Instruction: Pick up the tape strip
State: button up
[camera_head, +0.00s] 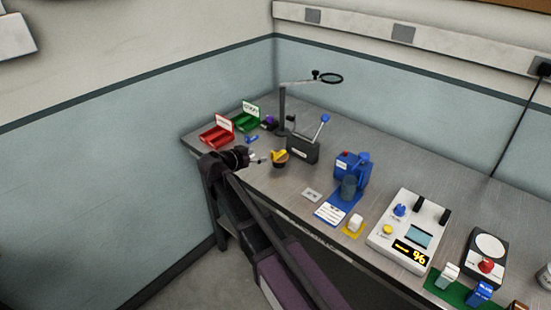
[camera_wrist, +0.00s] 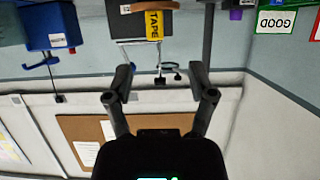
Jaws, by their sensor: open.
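A yellow piece lettered TAPE (camera_wrist: 154,25) shows at the top of the wrist view, ahead of my fingers. In the head view a yellow piece (camera_head: 279,155) sits at a small dark round holder (camera_head: 280,163) on the bench; it looks like the same piece. My gripper (camera_head: 258,159) is at the bench's left side, just left of the holder and apart from it. In the wrist view my gripper (camera_wrist: 160,80) has its fingers spread with nothing between them. The picture there is upside down, and the holder is cut off or hard to make out.
The dark lever box (camera_head: 303,150) stands right behind the holder, with a magnifier stand (camera_head: 282,110) beyond. Red (camera_head: 216,136) and green (camera_head: 246,119) trays and a small blue part (camera_head: 251,139) are at the back left. A blue machine (camera_head: 352,168) stands to the right.

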aim_at(273, 153)
jog(key=shift+b+x, duration=0.45)
jog(key=shift+x, duration=1.35)
jog(key=shift+f, duration=0.1)
jog(key=shift+d+b+x, duration=0.2)
jog(key=shift+b+x, duration=0.85)
jog(key=shift+x, duration=1.5)
jog(key=shift+s, duration=0.2)
jog(key=shift+c, duration=0.2)
jog(key=c, duration=0.9)
jog(key=shift+c, duration=0.2)
